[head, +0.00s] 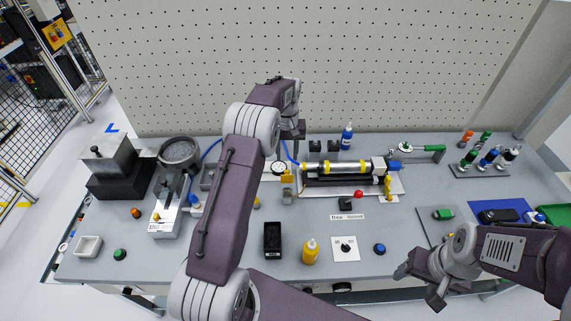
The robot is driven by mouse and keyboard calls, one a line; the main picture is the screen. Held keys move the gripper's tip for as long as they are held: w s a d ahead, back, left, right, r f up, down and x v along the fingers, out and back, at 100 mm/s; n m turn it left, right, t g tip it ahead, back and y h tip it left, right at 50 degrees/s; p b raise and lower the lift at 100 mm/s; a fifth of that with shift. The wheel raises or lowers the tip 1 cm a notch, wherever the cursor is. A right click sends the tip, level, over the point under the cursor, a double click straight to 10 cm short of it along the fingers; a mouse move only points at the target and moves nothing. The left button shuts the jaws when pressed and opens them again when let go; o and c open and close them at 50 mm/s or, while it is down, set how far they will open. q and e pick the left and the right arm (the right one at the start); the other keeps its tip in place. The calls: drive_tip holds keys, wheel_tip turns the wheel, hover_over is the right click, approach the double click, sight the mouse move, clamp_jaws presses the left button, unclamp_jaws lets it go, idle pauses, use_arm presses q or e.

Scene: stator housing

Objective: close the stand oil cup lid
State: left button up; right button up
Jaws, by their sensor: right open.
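I cannot clearly make out the stand oil cup or its lid at this size. A small yellow fitting (287,179) stands beside a round dial gauge (279,168) left of the cylinder rig, but I cannot tell whether it is the cup. My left gripper (293,134) reaches over the back of the bench, above and behind the gauge. Its fingers point down, and I cannot tell whether they are open or shut. My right gripper (420,289) is open and empty at the bench's front edge, right of the blue button. My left arm hides part of the bench's middle left.
A cylinder rig with yellow bands (343,168) fills the back middle. A yellow bottle (311,252), black bin (272,240) and dial plate (345,248) stand in front. A blue bottle (346,137) stands behind. A pegboard wall (390,60) closes the back.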

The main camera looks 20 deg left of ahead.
sight(287, 176)
use_arm(q)
drive_tip(key=shift+w+a+f, duration=0.25)
drive_tip(key=shift+w+a, duration=0.05)
drive_tip(key=shift+w, duration=0.4)
drive_tip(key=shift+s+d+f, duration=0.1)
drive_tip(key=shift+s+f, duration=0.05)
drive_tip(key=shift+f, duration=0.25)
wheel_tip(287, 176, down, 8)
drive_tip(key=p, duration=0.2)
drive_tip(key=shift+p, duration=0.4)
drive_tip(key=shift+c, duration=0.7)
clamp_jaws()
use_arm(e)
wheel_tip(287, 176, up, 3)
drive_tip(key=shift+w+d+f, duration=0.1)
drive_tip(key=shift+w, duration=0.05)
